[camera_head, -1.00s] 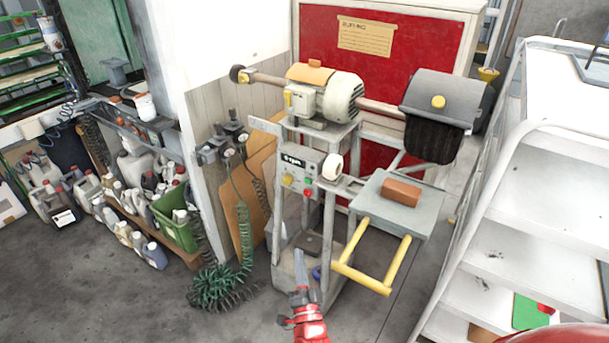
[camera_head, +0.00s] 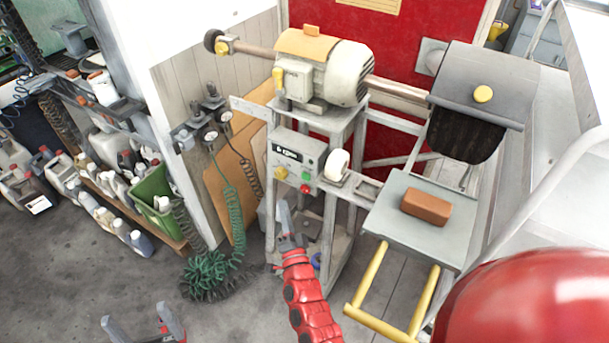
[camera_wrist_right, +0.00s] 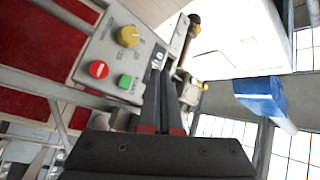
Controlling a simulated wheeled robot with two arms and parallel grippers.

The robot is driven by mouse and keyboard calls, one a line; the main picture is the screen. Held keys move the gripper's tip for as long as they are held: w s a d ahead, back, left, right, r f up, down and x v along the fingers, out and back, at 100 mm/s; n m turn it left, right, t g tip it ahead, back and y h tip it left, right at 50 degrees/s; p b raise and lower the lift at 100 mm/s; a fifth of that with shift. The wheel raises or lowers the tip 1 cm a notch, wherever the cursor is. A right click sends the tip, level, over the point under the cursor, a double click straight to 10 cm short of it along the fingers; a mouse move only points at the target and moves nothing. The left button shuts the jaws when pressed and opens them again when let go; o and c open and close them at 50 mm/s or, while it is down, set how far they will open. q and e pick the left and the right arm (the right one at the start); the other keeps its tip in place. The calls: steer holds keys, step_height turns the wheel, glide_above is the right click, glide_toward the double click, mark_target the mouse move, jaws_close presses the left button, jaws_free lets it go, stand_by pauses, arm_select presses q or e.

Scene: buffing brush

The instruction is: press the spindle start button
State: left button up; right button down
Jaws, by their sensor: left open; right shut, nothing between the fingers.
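The control panel (camera_head: 291,157) on the buffing machine has a small display, a yellow knob (camera_head: 281,173), a green button (camera_head: 307,174) and a red button (camera_head: 305,188). The wrist view also shows the green button (camera_wrist_right: 125,81), red button (camera_wrist_right: 98,69) and yellow knob (camera_wrist_right: 129,36). My right gripper (camera_head: 284,205) is shut and empty, pointing up just below the panel. In the wrist view its fingers (camera_wrist_right: 159,75) appear beside the green button; I cannot tell the gap. My left gripper (camera_head: 145,318) is open and empty, low over the floor.
The motor (camera_head: 325,70) sits above the panel. A small table (camera_head: 395,215) with a brown block (camera_head: 426,207) and yellow handles (camera_head: 370,322) stands right of it. Green coiled hoses (camera_head: 208,275) hang at left. A red rounded shape covers the lower right.

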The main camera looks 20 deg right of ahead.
mark_target(306, 176)
steer(key=w+d+b, duration=0.2)
steer(key=w+d, duration=0.3)
steer(key=d, duration=0.2)
steer(key=shift+w, duration=0.3)
steer(key=shift+b, duration=0.3)
stand_by(1.7)
steer(key=shift+w+d+b, duration=0.25)
steer(key=shift+d+b, duration=0.05)
steer(key=shift+b, duration=0.15)
